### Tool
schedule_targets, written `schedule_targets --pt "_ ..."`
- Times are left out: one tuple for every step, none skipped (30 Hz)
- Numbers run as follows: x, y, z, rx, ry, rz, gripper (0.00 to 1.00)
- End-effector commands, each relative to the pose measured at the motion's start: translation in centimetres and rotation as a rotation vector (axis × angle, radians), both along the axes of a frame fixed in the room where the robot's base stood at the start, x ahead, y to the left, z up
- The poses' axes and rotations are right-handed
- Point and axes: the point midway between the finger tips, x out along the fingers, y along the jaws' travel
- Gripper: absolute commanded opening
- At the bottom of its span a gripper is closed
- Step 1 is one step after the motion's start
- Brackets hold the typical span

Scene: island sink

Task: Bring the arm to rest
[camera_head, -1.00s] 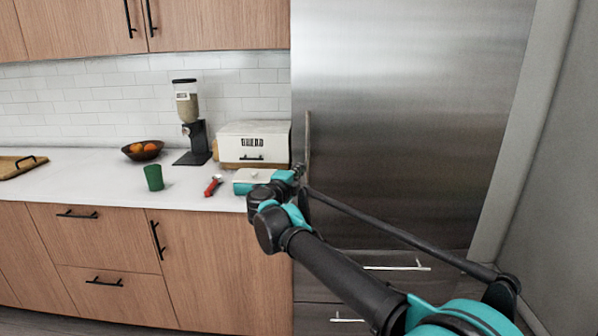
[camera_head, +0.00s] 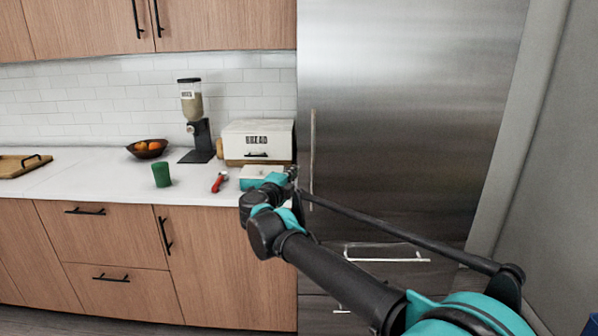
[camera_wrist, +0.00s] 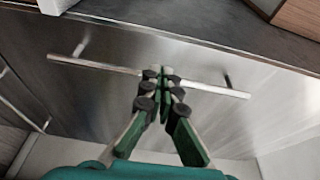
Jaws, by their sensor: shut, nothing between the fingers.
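My arm (camera_head: 335,268) reaches from the lower right toward the counter's right end, bent at its dark and teal joints. In the head view its far end is beside the teal and white box, in front of the fridge's left edge, and the fingers are hard to make out there. In the wrist view my gripper (camera_wrist: 160,78) has its fingertips together with nothing between them. The fingertips overlap a metal bar handle (camera_wrist: 110,67) on a drawer front; I cannot tell if they touch it.
The counter (camera_head: 95,185) holds a green cup (camera_head: 161,174), a red-handled item (camera_head: 218,182), a fruit bowl (camera_head: 147,149), a dispenser (camera_head: 197,125), a bread box (camera_head: 258,141) and a wooden tray (camera_head: 18,165). The steel fridge (camera_head: 400,110) stands behind my arm.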

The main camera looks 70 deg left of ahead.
Motion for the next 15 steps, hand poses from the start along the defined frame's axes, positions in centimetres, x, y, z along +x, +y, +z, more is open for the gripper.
schedule_targets --pt "-1.0 -0.2 0.0 0.000 0.000 0.002 0.00" --pt "-1.6 -0.4 0.0 0.000 0.000 0.003 0.00" --pt "-2.2 -0.5 0.0 0.000 0.000 0.003 0.00" --pt "-2.8 -0.7 0.0 0.000 0.000 0.003 0.00" --pt "-3.3 -0.8 0.0 0.000 0.000 0.003 0.00" --pt "-4.1 -1.0 0.0 0.000 0.000 0.003 0.00" --pt "-4.6 -1.1 0.0 0.000 0.000 0.003 0.00" --pt "-5.0 -1.2 0.0 0.000 0.000 0.002 0.00" --pt "-5.5 -1.4 0.0 0.000 0.000 0.002 0.00" --pt "-5.8 -1.5 0.0 0.000 0.000 0.001 0.00" --pt "-6.0 -1.5 0.0 0.000 0.000 0.001 0.00" --pt "-6.3 -1.6 0.0 0.000 0.000 0.000 0.00" --pt "-6.4 -1.6 0.0 0.000 0.000 0.000 0.00" --pt "-6.4 -1.7 0.0 0.000 0.000 0.000 0.00" --pt "-6.5 -1.7 0.0 0.000 0.000 0.000 0.00"
